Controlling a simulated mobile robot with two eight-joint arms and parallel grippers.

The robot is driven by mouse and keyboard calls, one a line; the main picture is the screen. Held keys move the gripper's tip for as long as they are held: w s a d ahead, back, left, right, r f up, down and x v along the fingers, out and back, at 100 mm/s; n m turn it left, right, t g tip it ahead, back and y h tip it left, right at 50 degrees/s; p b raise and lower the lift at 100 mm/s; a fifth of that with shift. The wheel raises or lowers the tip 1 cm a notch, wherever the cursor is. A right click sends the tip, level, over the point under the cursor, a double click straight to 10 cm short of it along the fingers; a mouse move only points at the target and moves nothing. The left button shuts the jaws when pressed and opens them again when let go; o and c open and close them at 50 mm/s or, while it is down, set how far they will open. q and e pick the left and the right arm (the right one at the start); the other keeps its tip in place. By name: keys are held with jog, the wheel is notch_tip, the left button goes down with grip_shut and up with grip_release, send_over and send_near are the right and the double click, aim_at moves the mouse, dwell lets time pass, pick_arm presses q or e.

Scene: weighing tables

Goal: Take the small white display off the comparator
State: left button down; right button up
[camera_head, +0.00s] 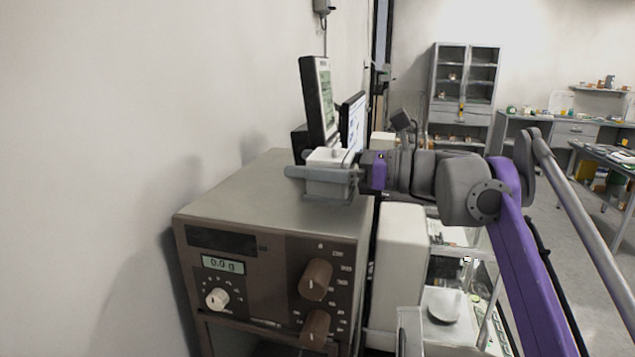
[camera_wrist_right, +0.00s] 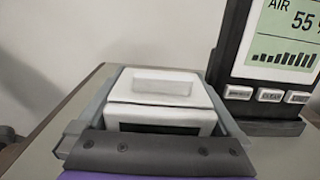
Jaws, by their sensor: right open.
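The comparator (camera_head: 270,193) is a large brown box with knobs and a small screen reading 0.0 g. The small white display (camera_head: 330,188) sits on its grey top, near the right edge. My right gripper (camera_head: 318,172) reaches in from the right at the height of the white display, one finger passing across its near side. In the right wrist view the white display (camera_wrist_right: 160,88) lies between the two fingers of the open right gripper (camera_wrist_right: 158,100). Contact between fingers and display cannot be told. My left gripper is not in view.
A dark-framed monitor (camera_head: 319,100) reading AIR stands just behind the white display, very close to a finger in the right wrist view (camera_wrist_right: 272,60). Another screen (camera_head: 353,122) stands behind it. A plain wall (camera_head: 100,120) is on the left. Cabinets (camera_head: 463,95) are far back.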

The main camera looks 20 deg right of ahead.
jog(key=shift+s+d, duration=0.2)
jog(key=shift+s+d+r, duration=0.1)
jog(key=shift+c, duration=1.1)
jog(key=c, duration=0.9)
jog(key=shift+c, duration=0.2)
jog(key=shift+r, duration=0.1)
